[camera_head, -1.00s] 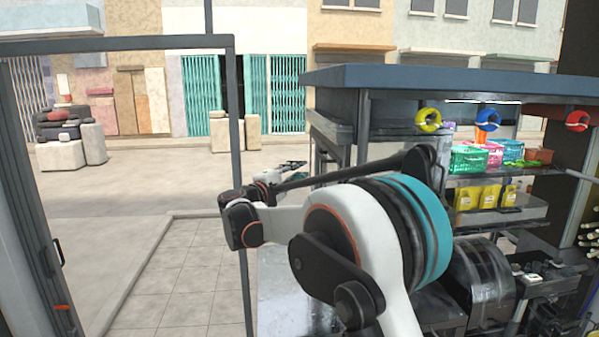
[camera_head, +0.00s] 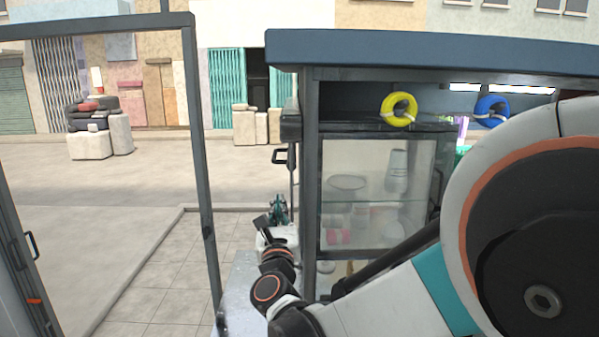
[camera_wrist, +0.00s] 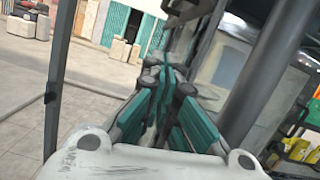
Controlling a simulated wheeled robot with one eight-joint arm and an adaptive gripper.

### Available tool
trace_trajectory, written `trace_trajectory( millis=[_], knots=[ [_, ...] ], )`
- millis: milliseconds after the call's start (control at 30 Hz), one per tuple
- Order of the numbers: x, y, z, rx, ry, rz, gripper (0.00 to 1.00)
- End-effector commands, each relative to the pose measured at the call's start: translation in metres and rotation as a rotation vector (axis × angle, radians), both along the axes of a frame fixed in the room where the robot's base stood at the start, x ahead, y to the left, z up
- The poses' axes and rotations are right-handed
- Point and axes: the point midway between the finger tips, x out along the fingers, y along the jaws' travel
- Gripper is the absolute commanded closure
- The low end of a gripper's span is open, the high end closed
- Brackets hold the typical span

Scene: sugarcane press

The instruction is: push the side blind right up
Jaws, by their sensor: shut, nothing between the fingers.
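The side blind is hard to make out. A dark grey housing (camera_head: 291,122) under the left end of the stall roof, with the black handle below it, may be part of it. The gripper looks apart from the handle. How far the blind hangs down cannot be told.
The blue-grey stall roof (camera_head: 430,52) overhangs a glass-fronted cabinet (camera_head: 377,190). Yellow (camera_head: 399,109) and blue (camera_head: 491,110) rings hang beneath it. A grey post (camera_head: 200,160) of an open frame stands left of the gripper.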

Motion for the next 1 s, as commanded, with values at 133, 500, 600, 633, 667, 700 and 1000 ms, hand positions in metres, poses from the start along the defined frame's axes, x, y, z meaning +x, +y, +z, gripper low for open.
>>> trace_trajectory(
  millis=[133, 500, 600, 633, 667, 700, 1000],
  knots=[
    [-0.01, 0.003, -0.004, -0.062, 0.003, 0.012, 1.0],
    [0.039, 0.003, 0.008, -0.068, 0.004, 0.011, 1.0],
    [0.058, 0.004, 0.013, -0.066, 0.005, 0.012, 1.0],
    [0.064, 0.003, 0.014, -0.067, 0.004, 0.011, 1.0],
    [0.07, 0.003, 0.016, -0.067, 0.004, 0.011, 1.0],
    [0.077, 0.004, 0.018, -0.067, 0.004, 0.011, 1.0],
    [0.087, 0.01, 0.051, -0.065, 0.004, 0.013, 1.0]
  ],
)
